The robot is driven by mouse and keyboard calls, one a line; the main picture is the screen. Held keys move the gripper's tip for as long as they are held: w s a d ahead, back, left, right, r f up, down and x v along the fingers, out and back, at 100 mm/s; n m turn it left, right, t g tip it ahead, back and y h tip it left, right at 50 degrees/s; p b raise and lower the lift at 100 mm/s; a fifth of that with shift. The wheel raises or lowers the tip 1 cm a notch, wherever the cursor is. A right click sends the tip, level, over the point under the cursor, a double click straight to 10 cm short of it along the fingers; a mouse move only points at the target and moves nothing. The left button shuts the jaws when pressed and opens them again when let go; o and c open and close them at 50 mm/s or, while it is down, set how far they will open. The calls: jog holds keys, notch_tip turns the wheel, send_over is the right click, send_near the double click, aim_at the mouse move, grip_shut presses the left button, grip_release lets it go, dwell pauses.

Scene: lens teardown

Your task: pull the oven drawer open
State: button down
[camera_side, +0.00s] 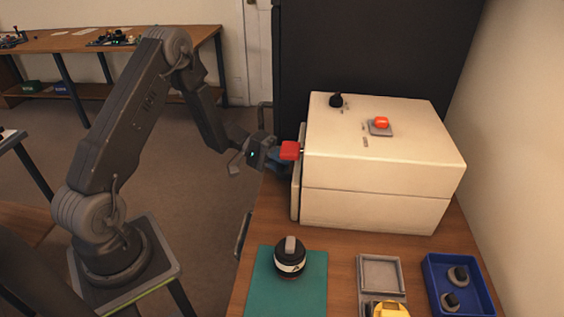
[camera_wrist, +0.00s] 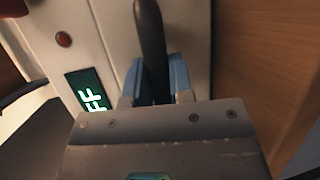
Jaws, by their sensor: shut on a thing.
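The white oven (camera_side: 385,165) stands on the wooden bench, with its drawer front (camera_side: 296,205) facing left towards my arm. The drawer front is a thin pale panel standing at the oven's left side; I cannot tell whether there is a gap behind it. My gripper (camera_side: 278,163) is at this front. In the wrist view, my gripper's blue fingertips (camera_wrist: 157,80) are shut on the dark drawer handle (camera_wrist: 150,35), one on each side of it. The pale front panel (camera_wrist: 120,20) shows behind the handle. Part of the handle is hidden by the gripper.
A red piece (camera_side: 290,150) sticks out just above my gripper. A green display (camera_wrist: 88,92) reads "FF". A black and white lens (camera_side: 290,258) stands on a teal mat (camera_side: 262,300). A grey tray (camera_side: 381,273) and a blue bin (camera_side: 440,262) are at the right.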

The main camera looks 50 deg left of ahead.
jog(key=s+a, duration=1)
jog(key=shift+s+a, duration=0.3)
jog(key=shift+a, duration=0.1)
jog(key=c, duration=1)
grip_release()
jog(key=v, duration=0.7)
jog(key=shift+s+a, duration=0.1)
jog(key=shift+a, duration=0.1)
